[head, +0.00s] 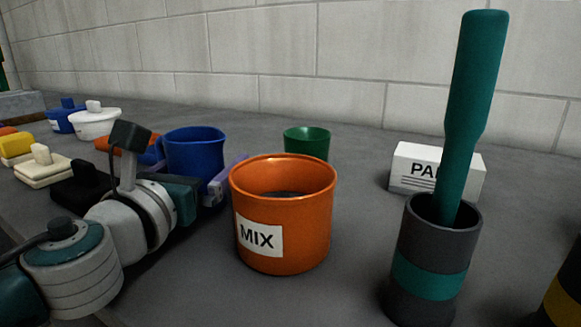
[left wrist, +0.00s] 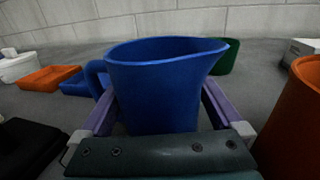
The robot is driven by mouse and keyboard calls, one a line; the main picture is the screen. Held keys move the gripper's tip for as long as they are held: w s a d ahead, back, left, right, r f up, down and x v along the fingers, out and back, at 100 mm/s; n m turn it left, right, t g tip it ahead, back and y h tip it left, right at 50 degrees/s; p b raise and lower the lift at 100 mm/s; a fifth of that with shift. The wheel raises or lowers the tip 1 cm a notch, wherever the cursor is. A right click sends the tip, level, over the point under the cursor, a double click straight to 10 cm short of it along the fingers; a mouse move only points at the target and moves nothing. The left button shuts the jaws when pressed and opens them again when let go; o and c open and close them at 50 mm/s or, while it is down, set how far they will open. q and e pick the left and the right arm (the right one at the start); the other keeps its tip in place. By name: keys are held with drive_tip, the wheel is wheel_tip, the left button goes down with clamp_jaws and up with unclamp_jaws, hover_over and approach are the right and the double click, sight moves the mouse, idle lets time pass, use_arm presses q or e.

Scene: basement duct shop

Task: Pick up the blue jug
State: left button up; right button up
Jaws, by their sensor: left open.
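The blue jug (head: 194,150) stands upright on the grey surface, behind my left gripper in the head view. In the left wrist view the jug (left wrist: 155,90) fills the middle, its handle to the left and its spout to the right. My left gripper (left wrist: 155,100) is open, with a purple finger on each side of the jug's body; I cannot tell whether they touch it. In the head view the left gripper (head: 216,182) is partly hidden by its own wrist, and the jug's lower part is hidden. My right gripper is not in view.
An orange MIX pot (head: 284,222) stands close right of my left gripper. A green cup (head: 307,142) is behind it. A dark holder (head: 432,265) with a tall teal tool and a white box (head: 408,168) stand right. Several lidded tubs and trays are left.

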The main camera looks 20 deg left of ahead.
use_arm(q)
drive_tip(key=c, duration=1.2)
drive_tip(key=shift+c, duration=0.2)
